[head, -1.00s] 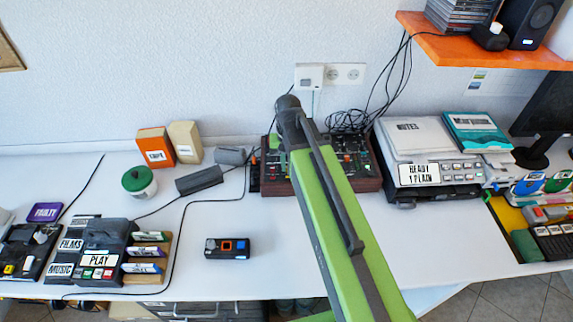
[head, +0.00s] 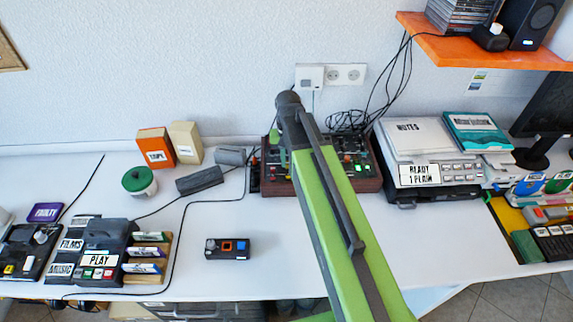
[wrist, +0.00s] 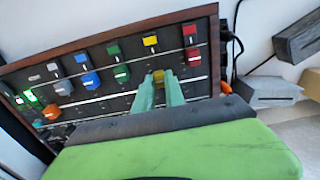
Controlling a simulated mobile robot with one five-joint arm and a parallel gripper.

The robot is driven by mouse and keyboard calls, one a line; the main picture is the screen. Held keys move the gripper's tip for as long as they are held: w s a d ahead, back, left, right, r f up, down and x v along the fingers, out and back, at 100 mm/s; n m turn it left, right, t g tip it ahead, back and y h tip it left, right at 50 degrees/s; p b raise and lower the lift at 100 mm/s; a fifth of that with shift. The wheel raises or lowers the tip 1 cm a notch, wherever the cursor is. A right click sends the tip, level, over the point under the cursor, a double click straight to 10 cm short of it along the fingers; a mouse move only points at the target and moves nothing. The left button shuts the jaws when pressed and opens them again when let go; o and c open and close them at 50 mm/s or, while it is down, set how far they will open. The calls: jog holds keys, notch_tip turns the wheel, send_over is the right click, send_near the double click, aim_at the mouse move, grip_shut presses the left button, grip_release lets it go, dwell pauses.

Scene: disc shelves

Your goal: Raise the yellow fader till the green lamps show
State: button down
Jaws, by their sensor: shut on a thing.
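The fader panel (wrist: 100,68) has a wooden frame and a row of coloured faders. The yellow fader cap (wrist: 158,75) sits between the fingertips of my gripper (wrist: 158,86), which is shut on it. A yellow mark (wrist: 150,41) lies on the panel in line with it. Green lamps (wrist: 30,97) glow at the panel's left end in the wrist view. In the head view the panel (head: 366,184) stands against the wall, and my arm covers its middle and the yellow fader.
Red (wrist: 192,57), green (wrist: 121,74) and blue (wrist: 91,79) faders flank the yellow one. A grey printer (head: 405,150) stands right of the panel. Cables run behind the panel.

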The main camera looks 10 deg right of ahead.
jog(key=shift+w, duration=0.5)
jog(key=c, duration=1.4)
grip_release()
jog(key=shift+s, duration=0.1)
notch_tip(320, 180, up, 18)
jog(key=p, duration=1.7)
jog(key=shift+f, duration=0.25)
jog(key=shift+f, duration=0.1)
jog(key=s+a+f+n+b, duration=0.1)
jog(key=s+f+n+b, duration=0.1)
jog(key=s, duration=0.8)
jog(key=shift+f, duration=0.35)
